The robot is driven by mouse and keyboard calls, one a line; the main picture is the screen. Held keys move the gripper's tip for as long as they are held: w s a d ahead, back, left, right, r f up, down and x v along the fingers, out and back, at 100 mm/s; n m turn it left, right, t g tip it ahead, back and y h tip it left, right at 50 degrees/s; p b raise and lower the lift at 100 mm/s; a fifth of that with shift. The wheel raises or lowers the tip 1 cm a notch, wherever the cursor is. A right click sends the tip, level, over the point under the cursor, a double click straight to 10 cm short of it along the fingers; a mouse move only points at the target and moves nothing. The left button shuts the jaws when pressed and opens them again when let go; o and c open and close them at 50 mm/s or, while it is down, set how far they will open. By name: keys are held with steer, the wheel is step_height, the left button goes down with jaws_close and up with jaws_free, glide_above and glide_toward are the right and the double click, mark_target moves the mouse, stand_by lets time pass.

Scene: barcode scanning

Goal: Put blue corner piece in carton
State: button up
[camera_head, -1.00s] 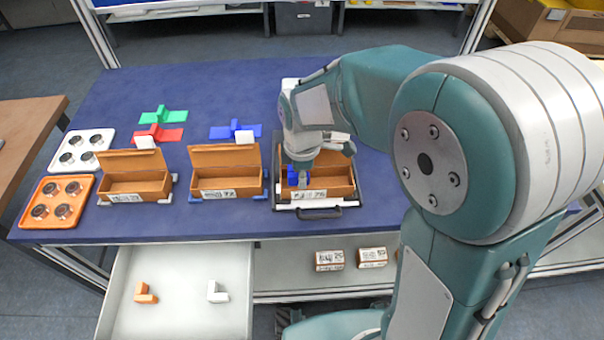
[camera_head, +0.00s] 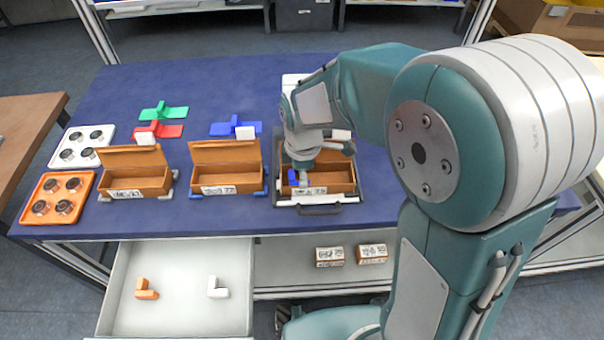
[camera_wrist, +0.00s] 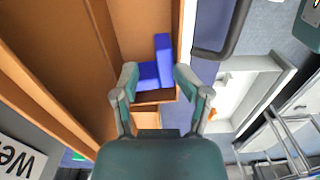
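The blue corner piece (camera_head: 293,178) is at the left end of the right-hand open carton (camera_head: 338,176), low inside its walls. In the wrist view the corner piece (camera_wrist: 163,62) sits between the fingertips of my gripper (camera_wrist: 157,82), which is shut on it. Its upright arm is by the right fingertip. Whether it touches the carton floor cannot be told. In the head view my gripper (camera_head: 303,174) reaches down into the carton, and my wrist hides part of the carton's back.
The carton stands in a holder with a dark handle (camera_head: 320,210). Two more open cartons (camera_head: 138,182) (camera_head: 228,180) stand to the left. Red, green and blue crosses (camera_head: 235,128) lie behind. An open drawer (camera_head: 180,305) holds an orange and a white corner piece.

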steer(key=shift+r, duration=0.15)
step_height(320, 180, up, 13)
steer(key=s+d+r+m+t, duration=0.2)
steer(key=s+d+m+t, duration=0.3)
steer(key=s+d+m, duration=0.7)
steer(key=s+m, duration=0.2)
steer(key=m, duration=0.4)
steer(key=shift+s+d+r+t, duration=0.3)
steer(key=shift+s+d+r, duration=0.1)
stand_by(0.7)
